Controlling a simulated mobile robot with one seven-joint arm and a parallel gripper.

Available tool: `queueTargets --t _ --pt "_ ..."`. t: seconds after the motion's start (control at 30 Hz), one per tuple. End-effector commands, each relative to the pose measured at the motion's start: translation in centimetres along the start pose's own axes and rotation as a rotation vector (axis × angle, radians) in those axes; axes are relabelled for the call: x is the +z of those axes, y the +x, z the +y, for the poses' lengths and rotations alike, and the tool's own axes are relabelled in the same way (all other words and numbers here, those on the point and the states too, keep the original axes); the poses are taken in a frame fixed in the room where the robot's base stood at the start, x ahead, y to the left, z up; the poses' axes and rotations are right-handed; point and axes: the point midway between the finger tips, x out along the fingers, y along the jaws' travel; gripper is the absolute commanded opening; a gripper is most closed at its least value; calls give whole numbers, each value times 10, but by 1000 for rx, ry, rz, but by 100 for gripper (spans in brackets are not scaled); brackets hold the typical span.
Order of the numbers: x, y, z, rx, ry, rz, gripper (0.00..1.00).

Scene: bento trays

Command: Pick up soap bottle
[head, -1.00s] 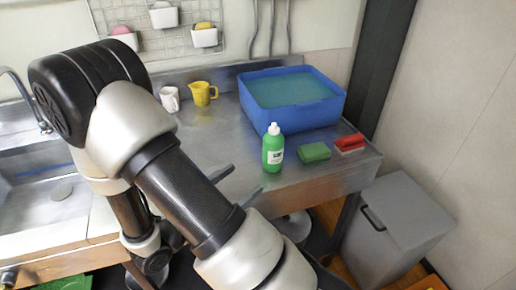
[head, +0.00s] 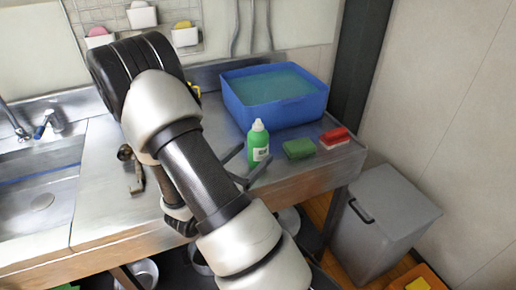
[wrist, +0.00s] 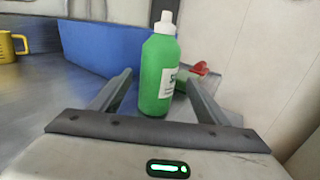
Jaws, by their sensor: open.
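The soap bottle (head: 257,141) is green with a white cap and a white label. It stands upright on the metal counter near its front edge. My gripper (head: 255,153) is open and low over the counter, with its fingers at either side of the bottle's lower front in the head view. In the wrist view the bottle (wrist: 159,72) appears between the two open fingers (wrist: 160,76), with visible gaps on both sides. I see no finger touching it. How deep it sits between the fingers is hard to tell.
A blue basin (head: 275,98) of water stands behind the bottle. A green sponge (head: 298,148) and a red brush (head: 335,138) lie to its right. A yellow cup (wrist: 10,47) is at the wrist view's left. A grey bin (head: 383,220) stands on the floor at right.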

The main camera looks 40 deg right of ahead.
Motion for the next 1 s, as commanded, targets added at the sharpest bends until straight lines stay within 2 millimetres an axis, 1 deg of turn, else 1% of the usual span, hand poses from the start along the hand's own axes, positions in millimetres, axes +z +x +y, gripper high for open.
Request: queueTargets --t 0.03,0.1,0.23,0.33,0.53,0.57,0.8,0.87,1.0 --pt "-3 9 0 -5 1 -1 69" --pt "-6 20 2 -5 2 -1 69" --pt "-4 36 3 -4 2 -1 69" --pt "-4 42 3 -2 0 -1 69" --pt "-4 42 3 -1 0 -1 69" --pt "-4 42 3 -1 0 -1 66" --pt "-4 42 3 -1 1 -1 25" --pt "-4 42 3 -1 1 -1 16" --pt "-3 42 3 -1 1 -2 16"
